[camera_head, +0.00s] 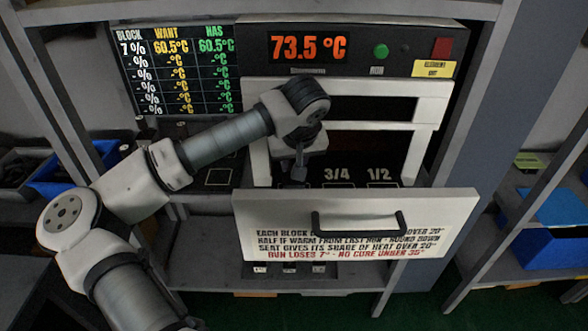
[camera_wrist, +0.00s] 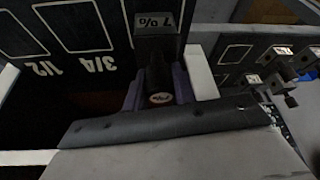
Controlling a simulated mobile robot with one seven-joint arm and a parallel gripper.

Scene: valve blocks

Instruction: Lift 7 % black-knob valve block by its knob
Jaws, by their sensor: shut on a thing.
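The 7 % valve block (camera_wrist: 158,48) is dark, with a white 7% label on its top, and shows at the top middle of the wrist view. Its black knob (camera_wrist: 159,76) stands between my gripper's fingers (camera_wrist: 159,92), which are shut on it. In the head view my gripper (camera_head: 300,165) reaches down into the open oven at its left side, left of the 3/4 mark (camera_head: 337,174). The block is hidden there behind my arm and the door. I cannot tell whether the block touches the oven floor.
The oven door (camera_head: 440,215) is folded down in front, with a dark handle (camera_head: 360,222). The oven's white side wall (camera_wrist: 203,75) stands close beside my gripper. Other small valve blocks (camera_wrist: 285,75) stand outside it. The 3/4 and 1/2 (camera_head: 380,174) seats look empty. The display (camera_head: 308,47) reads 73.5 °C.

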